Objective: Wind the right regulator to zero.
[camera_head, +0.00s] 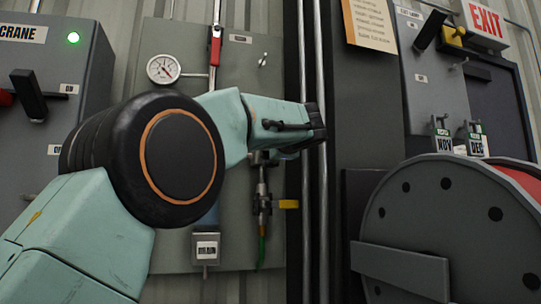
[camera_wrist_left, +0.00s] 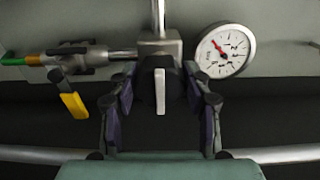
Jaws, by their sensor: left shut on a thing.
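The regulator knob (camera_wrist_left: 176,84) is dark with a pale bar (camera_wrist_left: 160,92) across its face, seen in the left wrist view. My left gripper (camera_wrist_left: 160,98) is shut on this knob, one finger on each side. A round white gauge (camera_wrist_left: 225,50) with a red needle sits right of the knob; its numbers are too small to read. In the head view my left gripper (camera_head: 290,126) reaches to the grey panel (camera_head: 245,75). My arm hides the knob and its gauge there. My right gripper is in neither view.
A valve with a yellow handle (camera_head: 288,204) and green hose (camera_head: 262,248) hangs below my gripper. Another dial (camera_head: 163,69) and a red lever (camera_head: 215,45) are higher on the panel. Vertical pipes (camera_head: 323,200) and a large grey reel (camera_head: 450,225) stand to the right.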

